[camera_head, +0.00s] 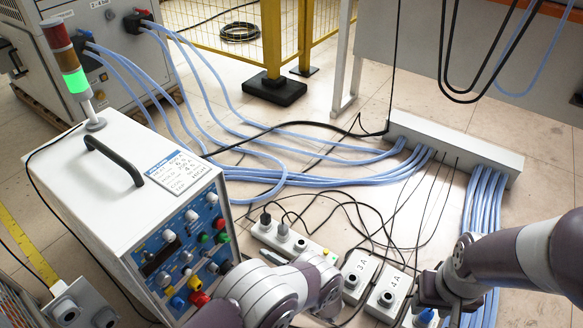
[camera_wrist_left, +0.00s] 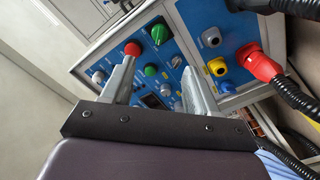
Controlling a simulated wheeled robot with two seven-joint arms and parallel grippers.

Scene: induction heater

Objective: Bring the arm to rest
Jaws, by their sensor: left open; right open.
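My left gripper (camera_wrist_left: 158,68) shows in the left wrist view. Its two grey fingers are spread apart with nothing between them. They face the heater's blue control panel (camera_wrist_left: 180,25), with a red button (camera_wrist_left: 131,48) and green knobs near the fingertips. I cannot tell the distance to the panel. In the head view my left arm fills the bottom centre, and its fingers cannot be made out.
The white heater cabinet (camera_head: 110,170) with a signal tower (camera_head: 68,60) stands at left. Socket boxes labelled 3A (camera_head: 357,275) and 4A (camera_head: 388,292) lie among loose black cables. Blue hoses (camera_head: 290,178) run to a long grey channel (camera_head: 450,145). A yellow fence stands behind.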

